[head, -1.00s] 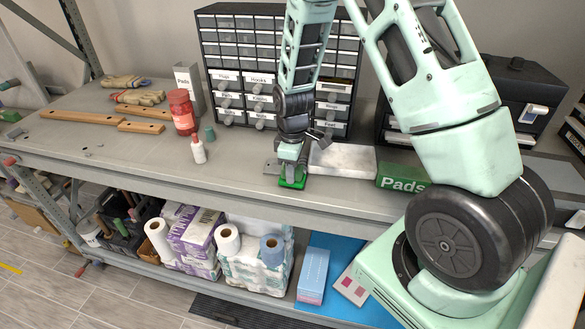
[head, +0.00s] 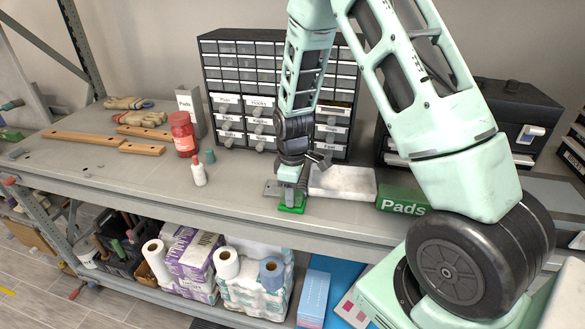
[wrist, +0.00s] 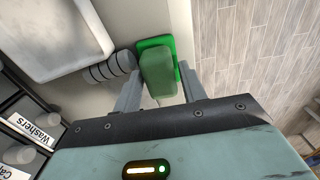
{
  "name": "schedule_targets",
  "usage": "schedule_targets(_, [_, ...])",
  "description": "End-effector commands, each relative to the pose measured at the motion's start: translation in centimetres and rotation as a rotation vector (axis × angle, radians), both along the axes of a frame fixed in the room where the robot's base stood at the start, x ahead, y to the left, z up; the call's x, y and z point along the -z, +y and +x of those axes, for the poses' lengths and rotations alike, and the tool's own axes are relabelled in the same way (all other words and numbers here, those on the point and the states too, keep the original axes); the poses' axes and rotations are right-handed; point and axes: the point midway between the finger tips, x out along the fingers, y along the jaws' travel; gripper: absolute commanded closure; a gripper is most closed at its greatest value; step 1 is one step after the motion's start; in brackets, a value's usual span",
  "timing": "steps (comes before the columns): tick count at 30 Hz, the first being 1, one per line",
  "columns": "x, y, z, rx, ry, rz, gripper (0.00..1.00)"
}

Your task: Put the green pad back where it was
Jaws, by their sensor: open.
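The green pad (head: 291,208) lies on the grey bench top near its front edge, directly below my gripper (head: 290,194). In the wrist view the pad shows a flat bright green base (wrist: 152,43) with a duller green raised block (wrist: 158,75) on it. My gripper (wrist: 161,90) is open, with one finger on each side of the raised block. I cannot tell whether either finger touches it. In the head view my fingers hide part of the pad.
A white slab (head: 342,181) lies just right of the pad, with a green box marked Pads (head: 402,201) farther right. A drawer cabinet (head: 230,75) stands behind. A white bottle (head: 198,173) and red jar (head: 183,134) stand left. A grey ribbed cylinder (wrist: 110,68) is close beside my gripper.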

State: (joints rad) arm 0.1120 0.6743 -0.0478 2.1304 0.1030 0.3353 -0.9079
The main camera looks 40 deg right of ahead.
Motion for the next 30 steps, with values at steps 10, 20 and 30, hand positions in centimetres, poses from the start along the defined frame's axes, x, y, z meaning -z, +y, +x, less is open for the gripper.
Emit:
schedule_targets(10, [-6.2, 0.0, 0.1, -0.001, -0.008, -0.001, 0.59])
schedule_targets(20, [-11.1, 0.0, 0.0, -0.001, -0.003, 0.000, 0.59])
schedule_targets(30, [-12.5, 4.0, -1.1, -0.011, -0.005, 0.019, 0.59])
